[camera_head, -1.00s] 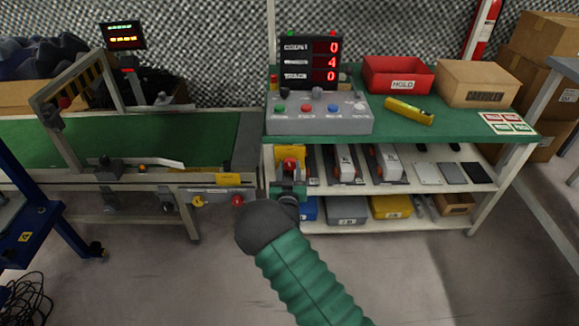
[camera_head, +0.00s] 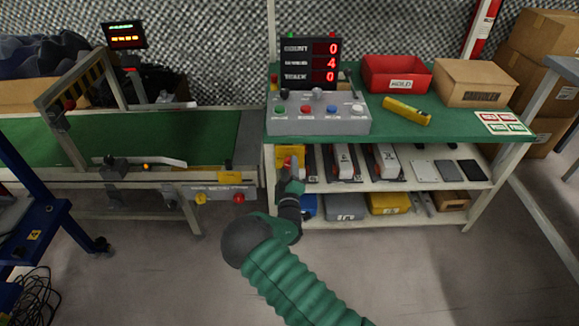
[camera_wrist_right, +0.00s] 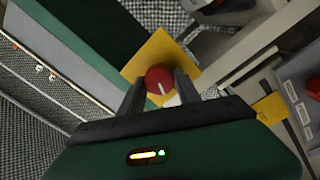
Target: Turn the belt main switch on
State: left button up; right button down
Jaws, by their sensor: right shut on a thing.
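The belt main switch is a red rotary knob (camera_wrist_right: 159,78) with a white pointer line, on a yellow plate (camera_wrist_right: 150,52). In the wrist view the knob sits between the two fingers of my right gripper (camera_wrist_right: 162,92), which is shut on it. The white line points down and slightly right in that view. In the head view the yellow plate (camera_head: 284,151) is at the left end of the workbench, below its top. My right gripper (camera_head: 290,170) is there and partly hides the red knob. My left gripper is not in view.
The green-topped workbench (camera_head: 450,126) carries a grey button box (camera_head: 318,120), a counter display (camera_head: 310,62), a red bin (camera_head: 396,73) and a cardboard box (camera_head: 476,82). The conveyor (camera_head: 60,140) stands left of it. Its end carries a separate red button (camera_head: 239,198).

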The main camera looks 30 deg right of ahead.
jog(key=shift+a+f+n+y, duration=0.1)
jog(key=shift+n+y, duration=0.05)
jog(key=shift+n, duration=1.05)
jog(key=shift+f+n+y, duration=0.1)
jog(key=shift+n+y, duration=0.05)
jog(key=shift+n, duration=1.05)
jog(key=c, duration=0.9)
grip_release()
jog(key=shift+o, duration=0.2)
